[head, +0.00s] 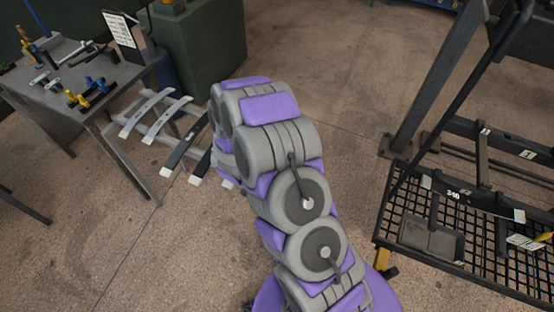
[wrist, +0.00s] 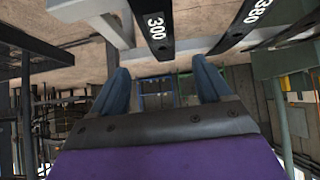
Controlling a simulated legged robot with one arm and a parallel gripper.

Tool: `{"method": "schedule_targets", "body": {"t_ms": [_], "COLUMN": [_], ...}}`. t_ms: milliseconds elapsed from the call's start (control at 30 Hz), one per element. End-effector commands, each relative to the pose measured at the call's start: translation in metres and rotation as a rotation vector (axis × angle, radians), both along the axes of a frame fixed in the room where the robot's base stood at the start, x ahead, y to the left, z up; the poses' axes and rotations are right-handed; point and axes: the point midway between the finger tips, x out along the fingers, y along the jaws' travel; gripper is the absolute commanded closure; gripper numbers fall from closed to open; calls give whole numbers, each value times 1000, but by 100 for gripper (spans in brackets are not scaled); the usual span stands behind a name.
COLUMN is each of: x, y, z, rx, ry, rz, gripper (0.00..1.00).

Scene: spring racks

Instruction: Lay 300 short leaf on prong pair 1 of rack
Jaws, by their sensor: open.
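In the wrist view, the dark leaf marked 300 (wrist: 157,28) lies just ahead of my gripper (wrist: 161,68). The gripper's two blue-grey fingers are apart, with nothing between them. In the head view, light and dark leaves (head: 165,120) lie side by side on a low stand left of my arm, which hides my gripper and part of the stand. The rack (head: 455,128) is at the right, with a number 1 tag (head: 527,154) on its dark beam. I cannot make out the prongs clearly.
A metal table (head: 50,75) with tools and a white sign is at the far left, beside a green cabinet (head: 200,45). The concrete floor between stand and rack is clear.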

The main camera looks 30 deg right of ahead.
Motion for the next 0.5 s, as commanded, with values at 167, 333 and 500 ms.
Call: {"method": "schedule_targets", "body": {"t_ms": [167, 333, 500], "x": [15, 23, 26], "y": [-21, -29, -33], "z": [-25, -37, -41], "rx": [2, 0, 0], "ry": [-1, 1, -2], "rz": [-2, 1, 1], "gripper": [22, 22, 22]}}
